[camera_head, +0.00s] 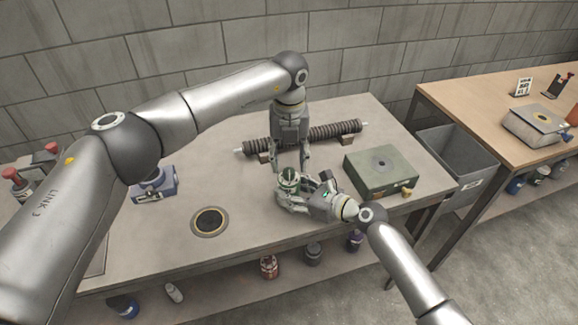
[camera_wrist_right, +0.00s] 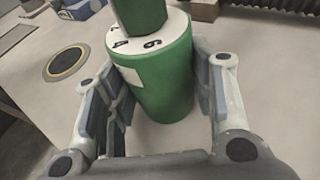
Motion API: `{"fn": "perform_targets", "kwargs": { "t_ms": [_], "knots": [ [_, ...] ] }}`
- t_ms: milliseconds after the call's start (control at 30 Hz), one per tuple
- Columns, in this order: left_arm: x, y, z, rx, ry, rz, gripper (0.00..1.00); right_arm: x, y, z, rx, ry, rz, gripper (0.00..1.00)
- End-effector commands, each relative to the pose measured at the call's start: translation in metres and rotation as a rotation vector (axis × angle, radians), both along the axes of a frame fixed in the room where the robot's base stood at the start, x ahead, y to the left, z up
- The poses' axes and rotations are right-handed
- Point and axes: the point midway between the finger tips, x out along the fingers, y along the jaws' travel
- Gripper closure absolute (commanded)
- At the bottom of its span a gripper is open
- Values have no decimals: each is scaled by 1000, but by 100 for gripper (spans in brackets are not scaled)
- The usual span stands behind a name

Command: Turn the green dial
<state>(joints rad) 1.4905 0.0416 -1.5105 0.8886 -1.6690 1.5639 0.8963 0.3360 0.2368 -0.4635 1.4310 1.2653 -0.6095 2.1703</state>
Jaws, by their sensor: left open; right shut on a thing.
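The green dial (camera_wrist_right: 160,80) is a green cylinder with a white, numbered face and a narrower green knob (camera_wrist_right: 140,12) on top, whose upper end is cut off in the right wrist view. It stands upright on the workbench, and its top shows small in the head view (camera_head: 289,177). My right gripper (camera_head: 289,196) is shut on the cylinder's body, with one finger on each side, also seen in the right wrist view (camera_wrist_right: 160,100). My left gripper (camera_head: 291,163) is open and points down, just behind and above the dial in the head view.
A ribbed dark tube (camera_head: 335,132) lies on supports behind. A green box (camera_head: 381,170) stands to the right, and a round dark ring plate (camera_head: 210,221) lies left on the workbench (camera_head: 215,180). A grey bin (camera_head: 450,160) sits beyond the right edge.

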Motion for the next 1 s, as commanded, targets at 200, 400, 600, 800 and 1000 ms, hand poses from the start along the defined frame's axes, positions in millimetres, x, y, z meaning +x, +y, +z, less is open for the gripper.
{"fn": "perform_targets", "kwargs": {
  "t_ms": [200, 400, 600, 800, 1000],
  "knots": [
    [1, 0, 49, 0, -5, 0, 52, 0, 0, -1, -1, 1, 1, 78],
    [1, 0, 77, 0, -3, 1, 52, 0, 0, -1, -1, 1, 1, 78],
    [0, 0, 85, 1, -1, 1, 52, 0, 0, -1, -1, 1, 1, 78],
    [0, 0, 85, 1, -1, 1, 52, 0, 0, -1, -1, 1, 0, 78],
    [0, 0, 85, 1, -1, 1, 52, 0, 0, -1, -1, 1, 0, 38]
  ]
}}
